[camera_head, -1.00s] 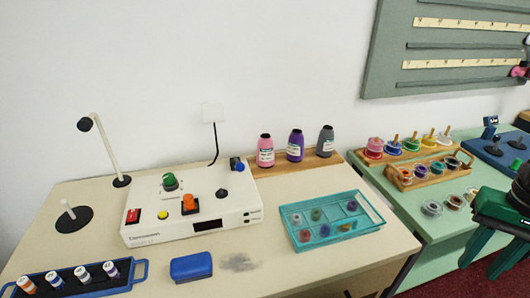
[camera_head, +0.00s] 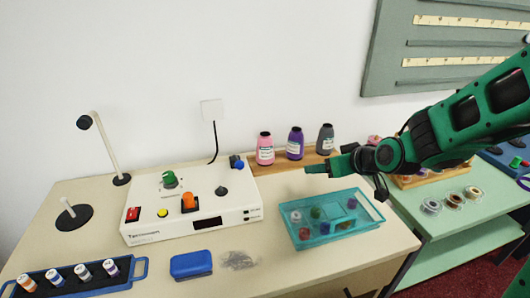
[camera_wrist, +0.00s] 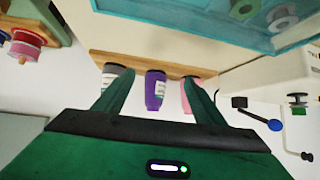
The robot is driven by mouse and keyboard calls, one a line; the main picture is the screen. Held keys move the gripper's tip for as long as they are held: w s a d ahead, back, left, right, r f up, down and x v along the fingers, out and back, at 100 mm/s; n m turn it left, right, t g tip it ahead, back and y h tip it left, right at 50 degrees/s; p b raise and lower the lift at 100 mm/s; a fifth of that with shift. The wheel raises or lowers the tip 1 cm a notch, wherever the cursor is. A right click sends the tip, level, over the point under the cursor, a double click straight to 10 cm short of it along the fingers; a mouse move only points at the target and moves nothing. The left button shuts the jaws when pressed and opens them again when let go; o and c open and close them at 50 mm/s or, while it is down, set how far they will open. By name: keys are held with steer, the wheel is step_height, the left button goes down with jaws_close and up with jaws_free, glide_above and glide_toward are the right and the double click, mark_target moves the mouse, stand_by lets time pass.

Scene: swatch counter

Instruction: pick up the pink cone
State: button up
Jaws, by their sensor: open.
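The pink cone (camera_head: 265,150) stands upright with a dark top and a pale label at the left of a row of three on a wooden strip against the wall. My gripper (camera_head: 316,169) is above the back of the teal tray, to the right of the pink cone and apart from it. In the wrist view my gripper (camera_wrist: 160,92) has its two fingers spread with nothing held. There the pink cone (camera_wrist: 188,98) shows at the right finger, which hides part of it.
A purple cone (camera_head: 295,144) and a grey cone (camera_head: 325,140) stand to the right of the pink one. The teal tray (camera_head: 336,236) with several small pots is below my gripper. A white device (camera_head: 195,228) stands to the left.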

mark_target(270, 150)
steer(key=w+a+r+n+t+y, duration=0.2)
steer(key=w+a+y, duration=0.1)
steer(key=a, duration=0.8)
steer(key=shift+x, duration=5.15)
steer(key=shift+d+f, duration=0.1)
steer(key=shift+f, duration=0.1)
steer(key=shift+c, duration=0.3)
steer(key=c, duration=1.1)
steer(key=shift+c, duration=0.2)
steer(key=shift+r, duration=0.15)
